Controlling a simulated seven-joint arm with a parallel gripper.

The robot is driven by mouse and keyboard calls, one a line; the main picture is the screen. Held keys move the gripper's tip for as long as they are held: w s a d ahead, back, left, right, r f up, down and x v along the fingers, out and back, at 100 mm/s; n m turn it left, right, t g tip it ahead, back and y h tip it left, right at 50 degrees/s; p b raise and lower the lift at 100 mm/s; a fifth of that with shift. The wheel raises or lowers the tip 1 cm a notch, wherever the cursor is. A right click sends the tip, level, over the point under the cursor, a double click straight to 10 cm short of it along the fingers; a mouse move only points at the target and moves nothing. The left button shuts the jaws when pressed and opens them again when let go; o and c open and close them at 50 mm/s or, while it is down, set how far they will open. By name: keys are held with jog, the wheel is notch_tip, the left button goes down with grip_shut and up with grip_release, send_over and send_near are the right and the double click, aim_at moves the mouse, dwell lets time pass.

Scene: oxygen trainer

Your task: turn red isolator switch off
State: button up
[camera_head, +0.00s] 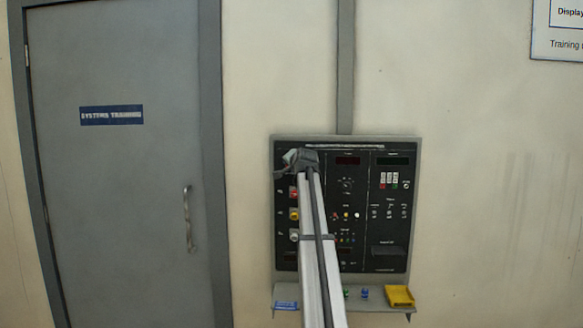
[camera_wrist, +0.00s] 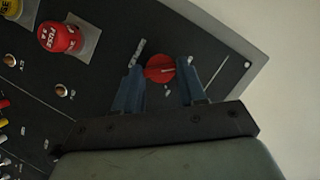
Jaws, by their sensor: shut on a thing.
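The red isolator switch (camera_wrist: 160,66) is a round red knob with a pale pointer mark, on the dark panel near its grey edge in the wrist view. The mark points roughly to the right in that view. My gripper (camera_wrist: 159,76) has one blue finger on each side of the knob and is shut on it. In the head view my gripper (camera_head: 291,158) is at the upper left of the control panel (camera_head: 345,148), and my arm and gripper hide the switch there.
A red fuse knob (camera_wrist: 59,38) on a metal plate is close to the switch, with a yellow knob (camera_wrist: 10,7) beyond it. A shelf under the panel holds a yellow tray (camera_head: 399,296). A grey door (camera_head: 120,190) stands to the left.

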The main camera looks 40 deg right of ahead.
jog(key=shift+n+g, duration=0.3)
jog(key=shift+n, duration=0.2)
jog(key=o, duration=1.1)
jog(key=shift+c, duration=0.2)
jog(key=v, duration=1.3)
jog(key=shift+s+a, duration=0.3)
jog(key=shift+r, duration=0.1)
